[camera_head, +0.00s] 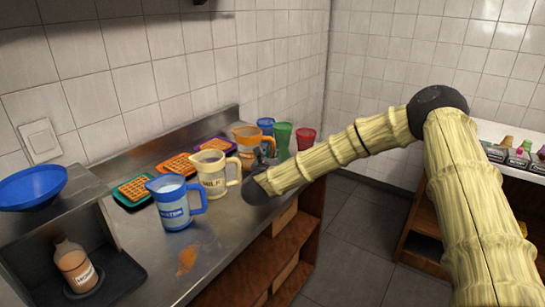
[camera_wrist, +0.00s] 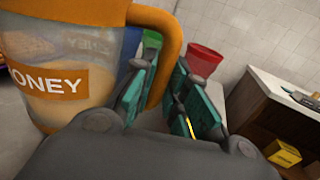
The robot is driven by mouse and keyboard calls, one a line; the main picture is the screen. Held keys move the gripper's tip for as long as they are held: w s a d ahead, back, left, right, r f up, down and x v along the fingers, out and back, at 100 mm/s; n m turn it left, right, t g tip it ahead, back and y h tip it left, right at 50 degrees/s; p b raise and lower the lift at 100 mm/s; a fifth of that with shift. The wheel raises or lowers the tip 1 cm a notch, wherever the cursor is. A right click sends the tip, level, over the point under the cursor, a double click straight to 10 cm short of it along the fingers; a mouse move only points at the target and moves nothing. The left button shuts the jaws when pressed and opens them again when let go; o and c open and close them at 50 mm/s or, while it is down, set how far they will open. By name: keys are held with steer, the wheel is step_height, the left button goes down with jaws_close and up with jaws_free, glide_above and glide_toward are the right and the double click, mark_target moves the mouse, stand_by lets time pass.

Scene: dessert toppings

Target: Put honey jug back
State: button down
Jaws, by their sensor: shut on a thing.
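The honey jug (camera_head: 243,134) has a clear body, an orange rim and handle, and an orange label. My gripper (camera_wrist: 160,95) is shut on that handle. In the head view my gripper (camera_head: 268,163) is small and partly hidden by the wrist. I cannot tell whether the jug touches the counter.
A blue jug (camera_head: 176,212) stands nearest on the counter. Waffles lie on coloured trays (camera_head: 131,202) along the wall. Blue, green and red cups (camera_head: 305,136) stand at the far end. A blue bowl (camera_head: 30,186) and a labelled bottle (camera_head: 75,267) are at left. A side table (camera_head: 500,165) is at right.

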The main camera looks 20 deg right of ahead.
steer(key=shift+f, duration=0.7)
steer(key=shift+f, duration=0.1)
steer(key=c, duration=1.4)
jaws_free()
steer(key=b+v, duration=0.2)
steer(key=v, duration=1)
